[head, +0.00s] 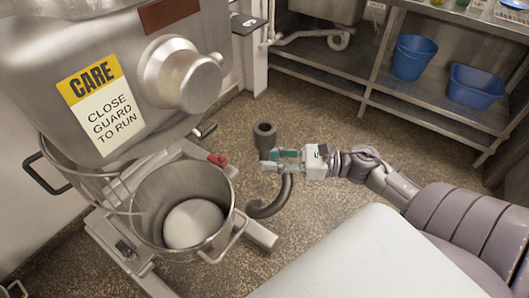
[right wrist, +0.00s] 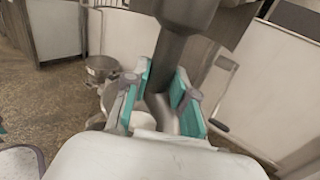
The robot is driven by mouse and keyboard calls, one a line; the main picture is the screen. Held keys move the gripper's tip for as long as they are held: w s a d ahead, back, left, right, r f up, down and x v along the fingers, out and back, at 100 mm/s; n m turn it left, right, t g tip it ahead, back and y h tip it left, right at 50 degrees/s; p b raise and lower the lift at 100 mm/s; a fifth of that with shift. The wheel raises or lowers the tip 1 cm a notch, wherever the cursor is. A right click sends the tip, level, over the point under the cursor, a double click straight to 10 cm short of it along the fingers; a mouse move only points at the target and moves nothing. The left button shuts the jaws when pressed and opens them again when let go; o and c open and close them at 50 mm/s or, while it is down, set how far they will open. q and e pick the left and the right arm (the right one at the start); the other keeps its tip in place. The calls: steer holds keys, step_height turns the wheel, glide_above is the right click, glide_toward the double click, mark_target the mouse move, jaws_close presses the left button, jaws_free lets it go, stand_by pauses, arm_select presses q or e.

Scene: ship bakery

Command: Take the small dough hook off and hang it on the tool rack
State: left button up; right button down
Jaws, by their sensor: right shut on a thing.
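My right gripper (head: 282,160) is shut on the grey dough hook (head: 268,208), over the floor to the right of the mixer. The hook is upright, its round hollow socket (head: 264,131) above the fingers and its curved end below. In the right wrist view the teal fingers (right wrist: 162,100) sit on both sides of the hook (right wrist: 168,60). The hook is off the mixer (head: 150,60) and apart from the bowl. I cannot make out a tool rack for certain. My left gripper is not in view.
The steel bowl (head: 150,185) on the mixer holds a pale ball of dough (head: 194,222). A steel shelf unit (head: 400,105) at the back right carries two blue tubs (head: 411,57) (head: 474,86). Speckled floor (head: 330,100) lies open between mixer and shelves.

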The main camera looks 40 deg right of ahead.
steer(key=shift+v, duration=2.65)
steer(key=shift+r, duration=0.1)
